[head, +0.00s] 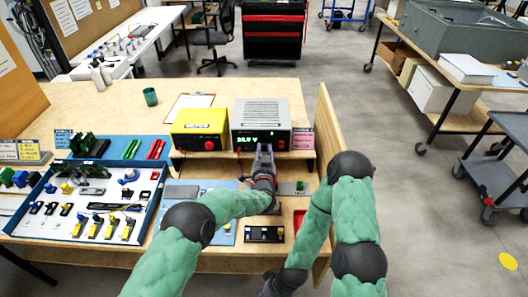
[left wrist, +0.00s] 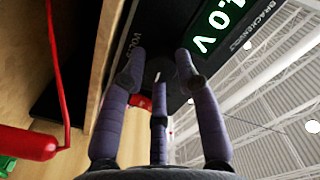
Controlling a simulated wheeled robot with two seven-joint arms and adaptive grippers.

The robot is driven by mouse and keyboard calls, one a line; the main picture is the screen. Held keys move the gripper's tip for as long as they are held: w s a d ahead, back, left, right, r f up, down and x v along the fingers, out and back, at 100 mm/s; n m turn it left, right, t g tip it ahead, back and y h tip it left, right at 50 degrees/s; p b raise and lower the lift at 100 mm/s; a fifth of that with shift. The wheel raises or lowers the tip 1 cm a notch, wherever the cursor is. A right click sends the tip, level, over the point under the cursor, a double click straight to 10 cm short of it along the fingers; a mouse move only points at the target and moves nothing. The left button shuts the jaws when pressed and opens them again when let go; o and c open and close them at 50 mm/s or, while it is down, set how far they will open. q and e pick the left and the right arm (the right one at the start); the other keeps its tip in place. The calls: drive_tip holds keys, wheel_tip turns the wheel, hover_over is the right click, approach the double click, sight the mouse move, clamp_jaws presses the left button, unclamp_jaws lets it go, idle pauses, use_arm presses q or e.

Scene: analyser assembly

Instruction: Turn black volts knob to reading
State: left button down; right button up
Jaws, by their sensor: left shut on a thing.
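The grey power supply (head: 262,116) stands on the raised shelf at the back of the bench, with a green lit display (head: 258,138) on its front. Part of the display (left wrist: 212,27) shows in the left wrist view and ends in ".0 V"; the leading digits are cut off or too small to read surely. My left gripper (head: 264,152) reaches up to the supply's front. In the left wrist view its purple fingers (left wrist: 160,70) are closed around the black volts knob (left wrist: 157,74), whose white mark shows between them. My right gripper (head: 274,287) is low at the bottom edge, partly cut off.
A yellow unit (head: 199,128) with a red knob stands left of the supply. A pink label card (head: 301,139) is to its right, before an upright wooden panel (head: 326,125). A parts tray (head: 150,218) lies at the left. A red lead (left wrist: 60,80) hangs near the left gripper.

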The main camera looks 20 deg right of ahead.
use_arm(q)
drive_tip(key=c, duration=0.9)
unclamp_jaws()
drive_tip(key=v, duration=1.2)
drive_tip(key=shift+r, duration=0.1)
